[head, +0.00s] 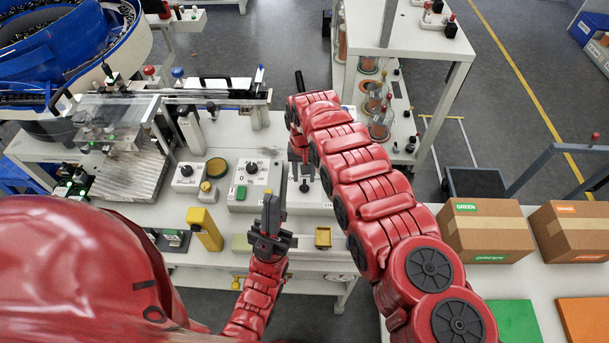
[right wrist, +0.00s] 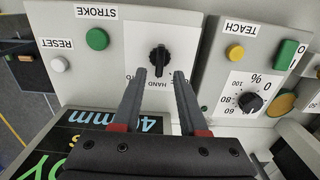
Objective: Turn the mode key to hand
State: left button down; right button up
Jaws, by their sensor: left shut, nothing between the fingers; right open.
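The mode key is a black knob (right wrist: 159,57) on a white plate of the grey control panel in the right wrist view. The word HAND is printed beside it, on the side nearer my gripper. Its grip bar runs roughly up and down in that view; which end points is unclear. My right gripper (right wrist: 159,72) is open, its fingertips on either side of the key's line and seemingly short of it, with nothing held. In the head view the right gripper (head: 300,168) hangs over the panel. My left gripper (head: 275,205) is shut and empty, in front of the panel.
Near the key are a green STROKE button (right wrist: 97,39), a white RESET button (right wrist: 58,64), a yellow TEACH button (right wrist: 235,52) and a percent dial (right wrist: 250,102). A yellow block (head: 205,230) stands at the bench's front. Cardboard boxes (head: 487,232) stand at right.

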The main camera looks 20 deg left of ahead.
notch_tip(320, 180, up, 16)
jog(key=shift+r+b, duration=0.25)
jog(key=shift+b, duration=0.1)
jog(key=shift+d+r, duration=0.1)
dwell(0.4)
